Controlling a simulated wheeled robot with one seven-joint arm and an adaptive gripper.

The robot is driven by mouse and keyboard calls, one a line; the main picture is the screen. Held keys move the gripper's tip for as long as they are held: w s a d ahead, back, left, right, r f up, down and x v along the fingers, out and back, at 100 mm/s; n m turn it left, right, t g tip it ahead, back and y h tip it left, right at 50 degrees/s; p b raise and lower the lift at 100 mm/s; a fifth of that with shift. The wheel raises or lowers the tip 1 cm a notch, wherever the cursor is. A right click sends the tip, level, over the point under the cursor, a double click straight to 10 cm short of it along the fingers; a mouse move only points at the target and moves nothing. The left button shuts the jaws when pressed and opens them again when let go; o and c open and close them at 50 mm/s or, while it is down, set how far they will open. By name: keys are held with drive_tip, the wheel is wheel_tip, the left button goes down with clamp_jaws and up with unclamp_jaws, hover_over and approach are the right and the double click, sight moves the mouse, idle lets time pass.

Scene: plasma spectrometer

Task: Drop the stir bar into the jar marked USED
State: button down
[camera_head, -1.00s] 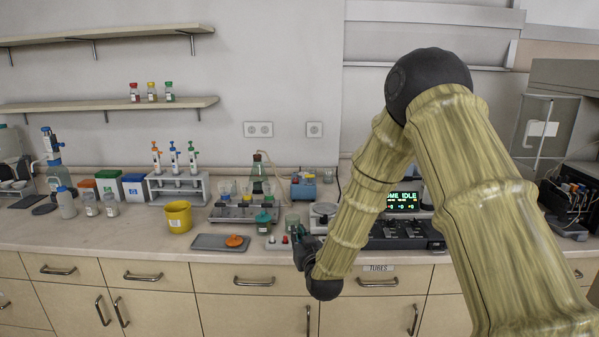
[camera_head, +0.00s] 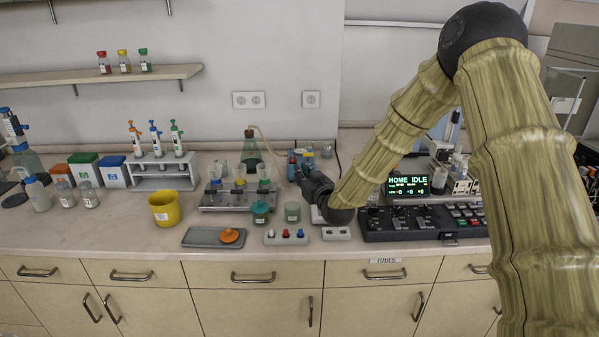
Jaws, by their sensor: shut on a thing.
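My gripper (camera_head: 308,174) is seen from behind over the back of the bench, in front of a small blue device. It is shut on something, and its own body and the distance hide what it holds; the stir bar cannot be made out. A pale green jar (camera_head: 292,212) stands on the bench in front of and below my gripper. A teal-topped jar (camera_head: 260,212) stands just left of it. Two small clear jars (camera_head: 66,194) (camera_head: 89,195) stand at the far left. No label can be read, so I cannot tell which jar is marked USED.
A multi-place stirrer with glassware (camera_head: 237,199) stands left of my gripper, with a flask (camera_head: 251,150) behind. A small button box (camera_head: 286,237) is at the front. A yellow bucket (camera_head: 164,210) and grey tray (camera_head: 203,237) are left. A black console (camera_head: 405,222) is right.

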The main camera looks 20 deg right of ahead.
drive_tip(key=f, duration=0.1)
drive_tip(key=f+b, duration=0.1)
drive_tip(key=f, duration=0.2)
drive_tip(key=shift+w+a+f+b, duration=0.15)
drive_tip(key=shift+a+b, duration=0.2)
drive_tip(key=shift+s+f+b, duration=0.25)
drive_tip(key=shift+f+b, duration=0.05)
drive_tip(key=shift+f, duration=0.3)
drive_tip(key=c, duration=1.4)
unclamp_jaws()
drive_tip(key=shift+s+r, duration=0.1)
drive_tip(key=shift+s, duration=0.05)
drive_tip(key=shift+c, duration=0.2)
drive_tip(key=shift+d, duration=0.1)
